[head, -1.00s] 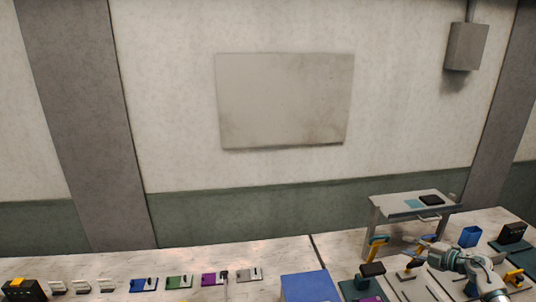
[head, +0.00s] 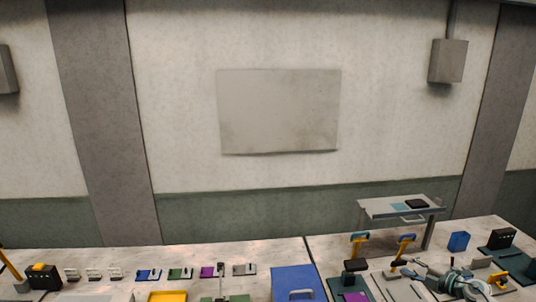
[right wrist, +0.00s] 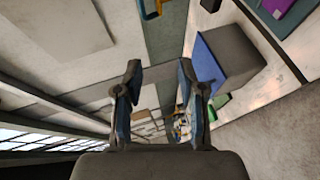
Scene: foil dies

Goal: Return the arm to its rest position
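My right arm (head: 462,283) shows at the lower right of the head view, over the right part of the bench. In the right wrist view my right gripper (right wrist: 159,98) has its two fingers spread wide, with nothing between them. Background shows through the gap, and the gripper touches nothing that I can see. My left arm and gripper are not in view.
Blue (head: 148,275), green (head: 181,274), purple (head: 212,272) and grey (head: 244,270) plates lie in a row on the bench (head: 210,255). A blue box (head: 293,276) stands mid-bench. A small raised stand (head: 374,209), yellow-handled tools (head: 359,247) and a blue cup (head: 459,241) are at right.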

